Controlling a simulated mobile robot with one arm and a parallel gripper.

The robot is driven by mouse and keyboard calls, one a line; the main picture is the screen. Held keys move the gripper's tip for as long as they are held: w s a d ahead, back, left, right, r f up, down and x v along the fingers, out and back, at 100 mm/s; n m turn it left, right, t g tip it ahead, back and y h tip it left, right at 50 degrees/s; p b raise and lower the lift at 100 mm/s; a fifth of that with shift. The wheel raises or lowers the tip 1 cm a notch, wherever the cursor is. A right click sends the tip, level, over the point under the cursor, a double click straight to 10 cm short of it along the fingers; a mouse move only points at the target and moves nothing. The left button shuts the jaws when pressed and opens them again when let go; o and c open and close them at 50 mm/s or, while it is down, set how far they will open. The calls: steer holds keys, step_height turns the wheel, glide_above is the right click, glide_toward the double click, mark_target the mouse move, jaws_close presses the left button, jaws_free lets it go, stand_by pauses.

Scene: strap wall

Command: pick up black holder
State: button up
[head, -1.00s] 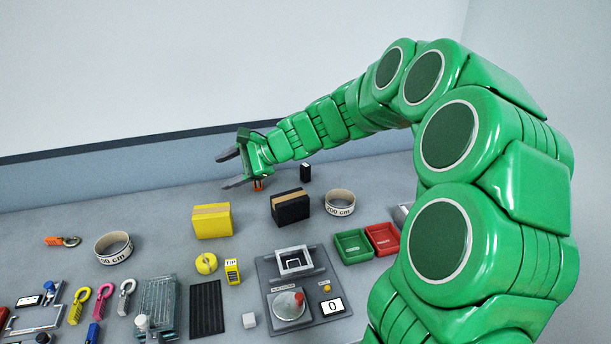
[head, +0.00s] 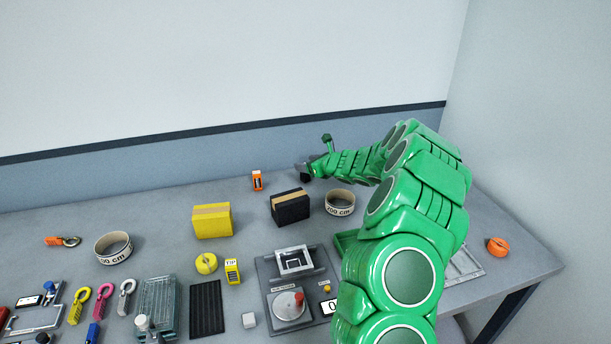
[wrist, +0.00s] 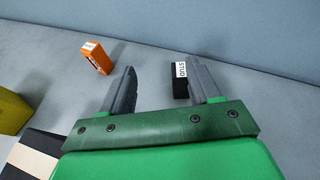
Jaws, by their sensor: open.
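The small black holder (wrist: 180,89) stands on the table near the wall, with a white label reading "STUD" on top. In the wrist view it is just inside and beyond the right finger, which hides part of it. My gripper (wrist: 161,70) is open with nothing held, and the space nearer its left finger is empty. I cannot tell if the right finger touches the holder. In the head view the gripper (head: 302,167) is at the back of the table, over or beside the dark holder (head: 306,177), which is partly hidden.
An orange box (head: 257,180) stands left of the gripper. A black box with a tan stripe (head: 291,207), a yellow box (head: 212,221) and a white ring (head: 340,202) stand nearer. The back wall (head: 220,155) is close behind. Open table lies at the back left.

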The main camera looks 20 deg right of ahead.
steer(key=d+f, duration=0.1)
steer(key=d+f+m+h, duration=0.1)
steer(key=d, duration=0.1)
steer(key=shift+w+f, duration=0.15)
steer(key=shift+w, duration=0.2)
steer(key=shift+f+x, duration=0.25)
steer(key=shift+x, duration=2.75)
steer(key=shift+w+a+f, duration=0.3)
steer(key=shift+w+a, duration=0.15)
steer(key=shift+w, duration=0.1)
steer(key=c, duration=1.1)
